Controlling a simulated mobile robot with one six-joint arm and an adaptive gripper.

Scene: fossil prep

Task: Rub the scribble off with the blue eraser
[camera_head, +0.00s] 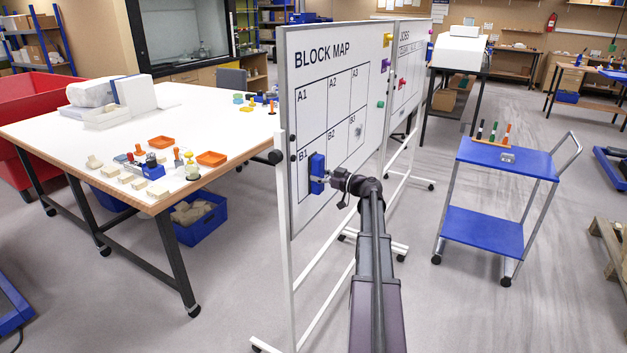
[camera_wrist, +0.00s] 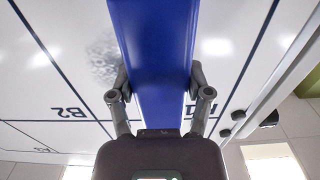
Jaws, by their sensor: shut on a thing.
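The blue eraser (camera_head: 317,175) is a long upright block held at the lower left of the BLOCK MAP whiteboard (camera_head: 335,50), over the B1 cell. My gripper (camera_head: 327,179) is shut on it. In the wrist view the eraser (camera_wrist: 155,60) runs up the middle, with one finger of my gripper (camera_wrist: 160,85) on each side. The grey scribble (camera_wrist: 101,58) is a smudged patch on the board just left of the eraser there, on the B1 side of the line by B2. The eraser may cover part of it. Whether the eraser touches the board is unclear.
A white table (camera_head: 225,112) with blocks and orange trays stands left of the board. A blue cart (camera_head: 505,160) with markers stands right. A second board, JOBS (camera_head: 405,65), is behind. Coloured magnets sit on the boards. Floor between board and cart is clear.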

